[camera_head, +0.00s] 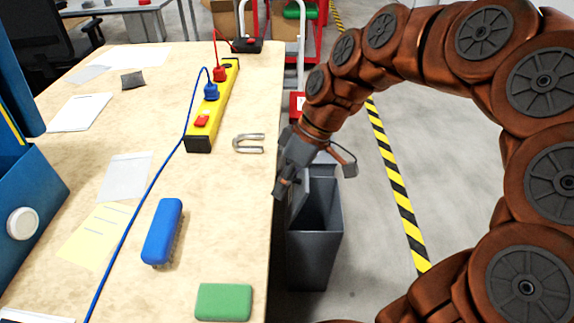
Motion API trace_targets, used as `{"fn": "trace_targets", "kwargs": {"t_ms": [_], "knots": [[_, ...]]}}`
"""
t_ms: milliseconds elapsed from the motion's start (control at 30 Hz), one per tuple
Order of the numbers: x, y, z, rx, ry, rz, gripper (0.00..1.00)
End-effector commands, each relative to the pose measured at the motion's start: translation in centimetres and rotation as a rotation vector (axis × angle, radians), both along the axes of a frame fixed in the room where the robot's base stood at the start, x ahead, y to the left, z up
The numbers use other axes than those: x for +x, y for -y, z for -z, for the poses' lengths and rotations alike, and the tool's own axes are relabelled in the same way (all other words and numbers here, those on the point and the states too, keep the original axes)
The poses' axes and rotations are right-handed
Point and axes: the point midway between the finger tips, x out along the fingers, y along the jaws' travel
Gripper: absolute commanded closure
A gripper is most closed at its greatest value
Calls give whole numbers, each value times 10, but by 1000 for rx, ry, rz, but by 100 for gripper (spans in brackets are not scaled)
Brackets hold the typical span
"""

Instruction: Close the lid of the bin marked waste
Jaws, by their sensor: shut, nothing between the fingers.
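A dark grey bin (314,262) stands on the floor close against the right edge of the table. Its top is open and I can see into its dark inside. A grey panel that looks like its lid (299,203) stands raised on the bin's left side, partly hidden by my gripper. No waste mark can be read on the bin from here. My gripper (281,190) is shut and empty, at the table edge by the raised panel. I cannot tell whether it touches the panel.
The wooden table (225,180) fills the left. It holds a yellow power strip (216,105), a grey metal U-shaped piece (249,143), a blue brush (162,232) and a green block (223,302). Clear floor and a striped line (393,185) lie right of the bin.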

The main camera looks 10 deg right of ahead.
Motion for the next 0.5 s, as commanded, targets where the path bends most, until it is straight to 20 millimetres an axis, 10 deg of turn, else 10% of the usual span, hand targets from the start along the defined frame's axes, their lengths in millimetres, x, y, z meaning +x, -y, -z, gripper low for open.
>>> {"fn": "trace_targets", "kwargs": {"t_ms": [500], "knots": [[166,61,33,301,423,-219,100]]}}
